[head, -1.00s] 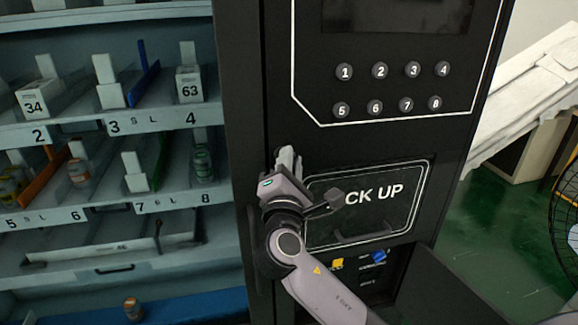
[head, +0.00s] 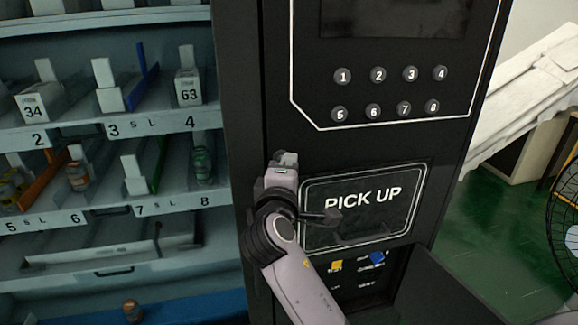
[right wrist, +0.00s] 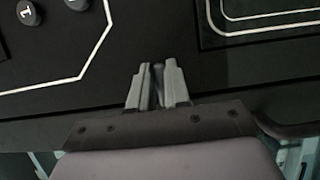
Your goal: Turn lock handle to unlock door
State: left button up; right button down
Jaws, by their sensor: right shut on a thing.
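The black vending machine door (head: 380,150) fills the middle of the head view and looks closed. My right gripper (head: 285,158) is at its left part, left of the PICK UP window. In the right wrist view the two grey fingers (right wrist: 157,82) are close together against the black panel, with a thin dark piece between them. I take this piece to be the lock handle (right wrist: 157,85); the fingers hide most of it, and its turn angle cannot be read. My left gripper is in neither view.
Round number buttons (head: 376,75) sit above the PICK UP window (head: 365,198). Shelves (head: 110,127) with small boxes and bottles stand at the left. An open dark flap (head: 450,290) is at lower right. Green floor (head: 490,235) and a fan (head: 565,190) lie further right.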

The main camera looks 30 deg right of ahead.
jog(key=shift+f, duration=0.1)
dwell(0.3)
jog(key=c, duration=1.1)
grip_release()
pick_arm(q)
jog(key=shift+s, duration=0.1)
